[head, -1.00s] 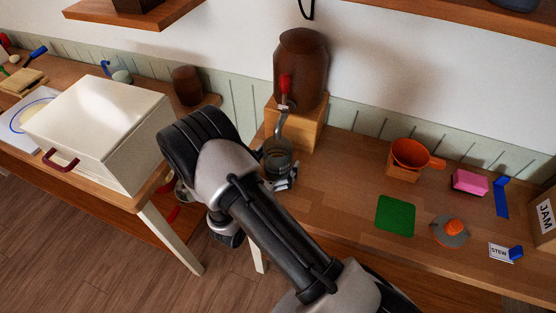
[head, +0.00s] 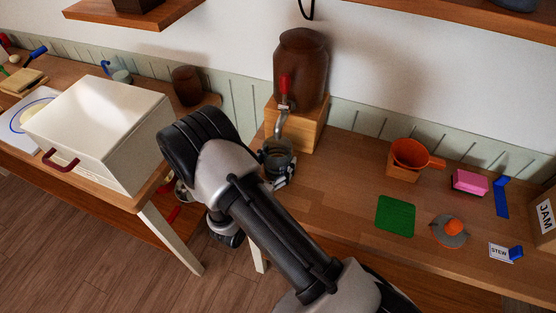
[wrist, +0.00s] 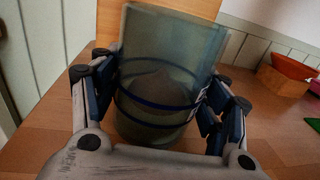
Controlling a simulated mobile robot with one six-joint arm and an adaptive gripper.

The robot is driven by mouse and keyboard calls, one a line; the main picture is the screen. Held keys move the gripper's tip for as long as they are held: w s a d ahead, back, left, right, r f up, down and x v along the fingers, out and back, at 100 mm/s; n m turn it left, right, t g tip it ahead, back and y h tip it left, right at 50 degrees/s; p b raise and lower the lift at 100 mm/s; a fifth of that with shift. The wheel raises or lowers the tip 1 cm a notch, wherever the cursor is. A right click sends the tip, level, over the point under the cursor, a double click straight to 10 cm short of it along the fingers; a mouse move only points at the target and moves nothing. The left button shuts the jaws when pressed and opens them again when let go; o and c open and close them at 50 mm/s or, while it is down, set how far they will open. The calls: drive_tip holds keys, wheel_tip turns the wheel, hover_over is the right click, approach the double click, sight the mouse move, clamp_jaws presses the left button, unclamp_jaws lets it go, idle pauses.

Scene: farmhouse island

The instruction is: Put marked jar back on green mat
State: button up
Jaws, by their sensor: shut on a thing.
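A clear greyish jar (head: 277,156) with dark blue bands stands under the tap of the brown dispenser (head: 301,70). In the wrist view the jar (wrist: 165,75) fills the middle, with something darker in its lower part; I cannot tell what. My gripper (wrist: 160,115) is shut on the jar, with a finger on each side. In the head view my gripper (head: 281,176) is partly hidden by my arm. The green mat (head: 395,216) lies bare on the counter, to the right of the jar. It also shows at the right edge of the wrist view (wrist: 313,124).
An orange funnel (head: 411,155), a pink block (head: 469,182), a blue bracket (head: 501,198), a grey disc with an orange knob (head: 448,231) and a STEW card (head: 499,252) surround the mat's right side. The counter between jar and mat is clear. A white box (head: 98,130) stands left.

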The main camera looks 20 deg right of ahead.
drive_tip(key=shift+c, duration=1.1)
drive_tip(key=shift+r+p, duration=0.4)
drive_tip(key=shift+r, duration=0.25)
